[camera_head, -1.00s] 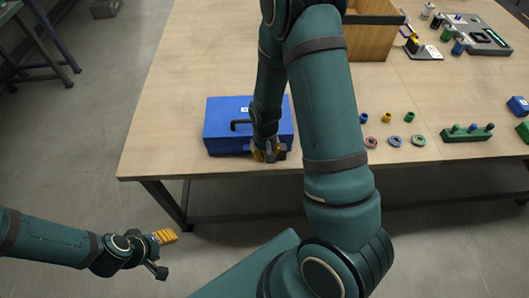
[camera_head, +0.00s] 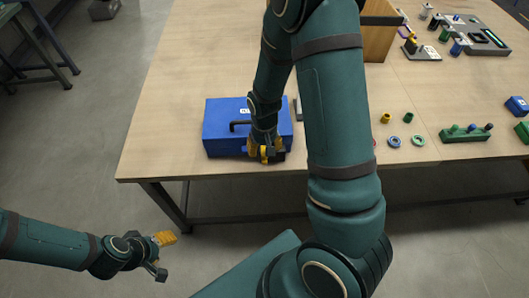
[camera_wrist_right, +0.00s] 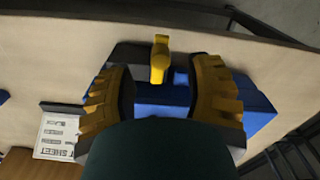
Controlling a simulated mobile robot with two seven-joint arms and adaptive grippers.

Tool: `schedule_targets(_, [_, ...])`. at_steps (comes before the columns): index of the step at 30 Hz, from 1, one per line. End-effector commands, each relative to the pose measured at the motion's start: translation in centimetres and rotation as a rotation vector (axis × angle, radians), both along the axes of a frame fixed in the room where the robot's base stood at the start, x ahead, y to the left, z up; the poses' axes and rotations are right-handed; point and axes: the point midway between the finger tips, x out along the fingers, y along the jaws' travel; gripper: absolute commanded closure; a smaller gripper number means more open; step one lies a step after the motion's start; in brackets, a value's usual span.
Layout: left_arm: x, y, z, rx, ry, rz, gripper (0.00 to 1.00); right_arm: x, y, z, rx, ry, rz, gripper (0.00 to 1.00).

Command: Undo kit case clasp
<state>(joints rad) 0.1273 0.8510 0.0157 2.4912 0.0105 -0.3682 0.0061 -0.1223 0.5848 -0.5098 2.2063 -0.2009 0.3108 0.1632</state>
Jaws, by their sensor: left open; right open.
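The blue kit case (camera_head: 222,122) lies closed near the front edge of the table, its dark handle (camera_head: 240,124) on top. It also shows in the right wrist view (camera_wrist_right: 262,112), partly hidden by my gripper. A yellow clasp-like tab (camera_wrist_right: 160,58) stands between my right gripper's fingers, apparently touching neither. My right gripper (camera_head: 266,155) is open at the case's front right. Its yellow-padded fingers (camera_wrist_right: 160,76) straddle the tab in the wrist view. My left gripper (camera_head: 163,254) is open and empty, low at the left, off the table.
A printed sheet (camera_wrist_right: 58,135) lies beside the case. Coloured rings (camera_head: 394,142) and small cylinders (camera_head: 408,118) lie to the right, near a green block with pegs (camera_head: 466,133). A wooden box (camera_head: 380,38) stands at the back. The table left of the case is clear.

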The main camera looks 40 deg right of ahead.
Motion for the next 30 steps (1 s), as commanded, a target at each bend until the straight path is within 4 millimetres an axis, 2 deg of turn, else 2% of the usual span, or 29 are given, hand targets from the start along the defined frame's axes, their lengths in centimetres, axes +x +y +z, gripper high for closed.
schedule_targets(1, [0.0,0.0,0.0,0.000,0.000,0.000,0.48,0.2,0.0,1.3,0.000,-0.006,0.001,0.48])
schedule_targets(6, [0.0,0.0,0.0,0.000,0.000,0.000,0.48,0.1,0.0,4.7,0.001,-0.005,0.002,0.48])
schedule_targets(12, [0.0,0.0,0.0,0.000,0.000,0.000,0.48,0.0,0.0,7.4,0.000,-0.003,0.002,0.48])
schedule_targets(18, [0.0,0.0,0.0,0.000,0.000,0.000,0.48,0.0,0.0,8.3,0.000,0.001,0.000,0.48])
schedule_targets(30, [0.0,0.0,0.0,0.000,0.000,0.000,0.48,0.0,0.0,8.3,0.000,0.001,0.000,0.48])
